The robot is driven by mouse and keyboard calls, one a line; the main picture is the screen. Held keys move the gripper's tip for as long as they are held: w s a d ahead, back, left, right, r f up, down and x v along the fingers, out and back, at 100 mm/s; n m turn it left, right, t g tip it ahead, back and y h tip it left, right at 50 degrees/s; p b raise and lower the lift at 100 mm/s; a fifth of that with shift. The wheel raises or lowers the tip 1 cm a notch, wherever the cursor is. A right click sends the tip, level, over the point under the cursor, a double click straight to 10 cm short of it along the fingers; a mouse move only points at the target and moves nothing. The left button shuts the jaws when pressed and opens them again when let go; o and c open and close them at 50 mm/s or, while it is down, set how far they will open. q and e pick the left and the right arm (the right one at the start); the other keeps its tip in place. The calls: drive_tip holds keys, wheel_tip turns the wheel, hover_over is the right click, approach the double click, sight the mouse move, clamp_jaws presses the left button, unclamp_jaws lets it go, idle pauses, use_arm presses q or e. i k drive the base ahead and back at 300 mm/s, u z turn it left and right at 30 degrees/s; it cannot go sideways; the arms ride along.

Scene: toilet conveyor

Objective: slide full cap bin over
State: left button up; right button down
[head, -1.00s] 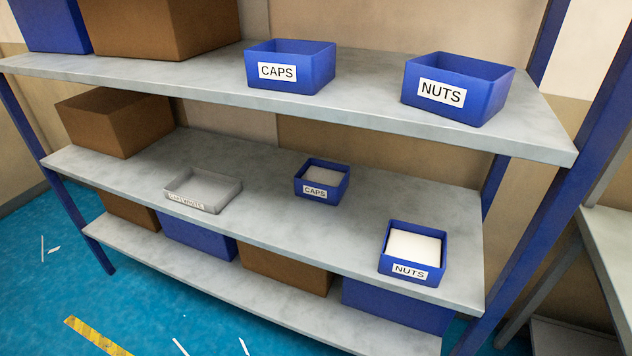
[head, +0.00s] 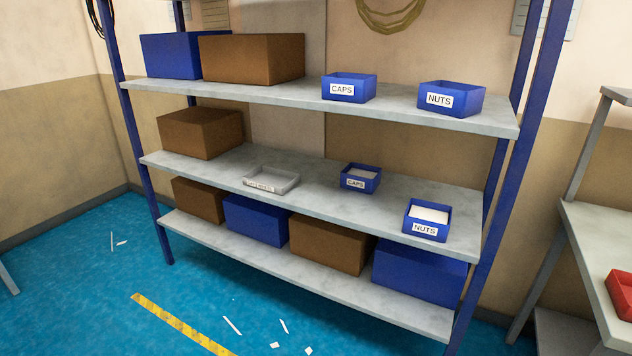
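A small blue bin labelled CAPS (head: 361,184) stands on the middle shelf (head: 320,210), filled with something white. Another blue CAPS bin (head: 348,93) stands on the top shelf (head: 290,101); its inside shows no contents from here. Neither of my grippers is in the head view.
Blue NUTS bins stand on the top shelf (head: 450,100) and middle shelf (head: 424,226), right of the CAPS bins. A pale grey tray (head: 270,183) sits left on the middle shelf. Larger boxes fill the lower shelf. A table (head: 590,245) with a red bin (head: 622,292) stands right.

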sight(365, 179)
drive_tip(key=u, duration=0.5)
drive_tip(key=i, duration=0.8)
drive_tip(key=u, duration=0.4)
